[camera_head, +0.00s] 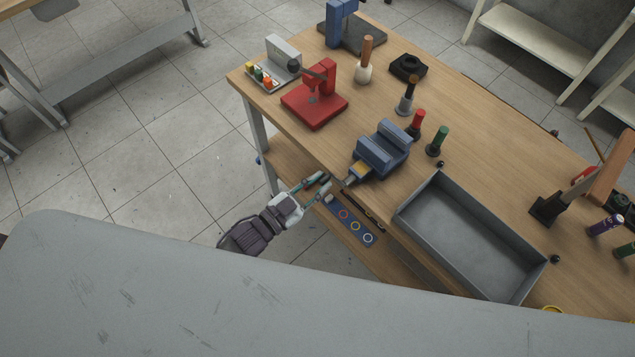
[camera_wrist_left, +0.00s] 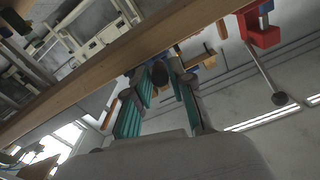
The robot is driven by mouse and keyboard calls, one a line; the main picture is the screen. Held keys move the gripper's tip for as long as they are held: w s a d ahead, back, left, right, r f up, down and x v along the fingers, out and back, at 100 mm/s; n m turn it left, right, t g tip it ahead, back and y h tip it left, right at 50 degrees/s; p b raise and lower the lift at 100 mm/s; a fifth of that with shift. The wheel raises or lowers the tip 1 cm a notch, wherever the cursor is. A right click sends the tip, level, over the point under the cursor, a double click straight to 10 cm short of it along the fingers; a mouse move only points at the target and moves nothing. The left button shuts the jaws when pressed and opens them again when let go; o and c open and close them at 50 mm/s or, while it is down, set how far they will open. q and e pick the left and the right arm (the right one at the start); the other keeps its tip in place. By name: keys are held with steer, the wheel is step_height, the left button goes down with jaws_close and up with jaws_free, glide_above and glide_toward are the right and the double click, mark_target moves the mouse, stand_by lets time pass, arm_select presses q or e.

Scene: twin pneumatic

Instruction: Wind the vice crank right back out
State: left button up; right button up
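The blue vice (camera_head: 383,150) is fixed at the near edge of the wooden bench, its front pointing toward my left gripper. A small yellow-and-grey part (camera_head: 357,173) shows at its front. The crank is small and partly hidden there, so I cannot make out its angle. My left gripper (camera_head: 324,184) is just off the bench edge, in front of the vice, with its fingers apart. In the left wrist view the teal-padded fingers (camera_wrist_left: 163,98) are spread, and a dark rounded end (camera_wrist_left: 159,73) shows between their tips, seemingly untouched. My right gripper is not in view.
A red press (camera_head: 316,98) stands left of the vice; its ball-ended lever (camera_wrist_left: 279,98) shows in the left wrist view. A grey tray (camera_head: 470,240) lies to the right. Red (camera_head: 417,122) and green (camera_head: 438,140) handled tools stand behind the vice. A lower shelf (camera_head: 290,165) sits under the bench.

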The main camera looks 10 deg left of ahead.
arm_select(q)
steer(key=shift+o, duration=1.1)
steer(key=shift+s, duration=0.1)
steer(key=v, duration=1.2)
